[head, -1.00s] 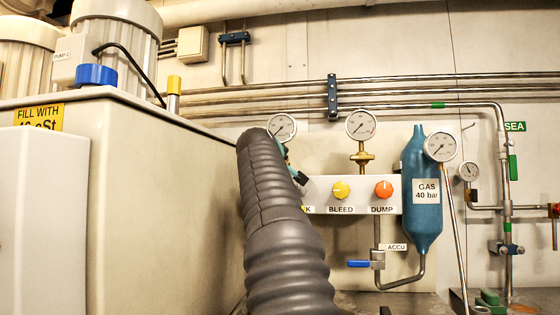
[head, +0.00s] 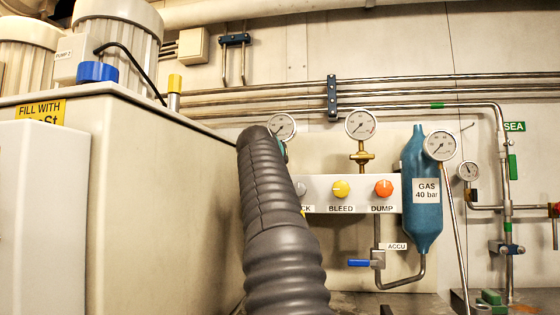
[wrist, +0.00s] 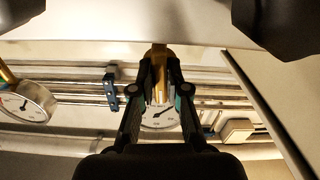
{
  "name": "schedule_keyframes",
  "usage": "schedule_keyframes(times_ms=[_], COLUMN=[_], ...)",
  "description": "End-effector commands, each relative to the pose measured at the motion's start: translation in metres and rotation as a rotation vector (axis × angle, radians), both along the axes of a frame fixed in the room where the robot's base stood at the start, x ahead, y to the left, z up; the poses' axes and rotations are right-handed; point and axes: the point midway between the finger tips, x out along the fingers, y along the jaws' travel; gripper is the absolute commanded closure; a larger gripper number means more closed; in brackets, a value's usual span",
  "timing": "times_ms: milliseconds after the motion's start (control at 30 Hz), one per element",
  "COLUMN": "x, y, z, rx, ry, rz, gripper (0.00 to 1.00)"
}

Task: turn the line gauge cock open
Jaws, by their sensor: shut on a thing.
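The left gauge (head: 283,126) stands above the panel, and my arm hides what is below it in the head view. In the wrist view, which is upside down, that gauge (wrist: 160,118) shows behind my gripper (wrist: 160,72). A brass cock (wrist: 160,57) shows between the two fingers, and they are shut on it. Its handle and angle cannot be made out. In the head view my gripper is almost all hidden behind my arm. No label naming the line gauge is readable.
The white panel (head: 322,206) carries a grey, a yellow (head: 341,190) and an orange knob (head: 383,189). Another gauge (head: 360,125) on a brass cock stands to the right, beside the blue gas bottle (head: 421,200). A large cabinet (head: 160,200) fills the left. Pipes run along the wall behind.

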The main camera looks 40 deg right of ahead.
Motion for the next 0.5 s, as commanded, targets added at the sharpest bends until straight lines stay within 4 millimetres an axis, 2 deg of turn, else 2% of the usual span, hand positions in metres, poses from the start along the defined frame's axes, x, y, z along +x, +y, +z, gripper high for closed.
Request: schedule_keyframes(times_ms=[500], x=[0.0007], y=[0.0002], z=[0.0], rx=[0.071], ry=[-0.085], rz=[0.002], gripper=[1.0])
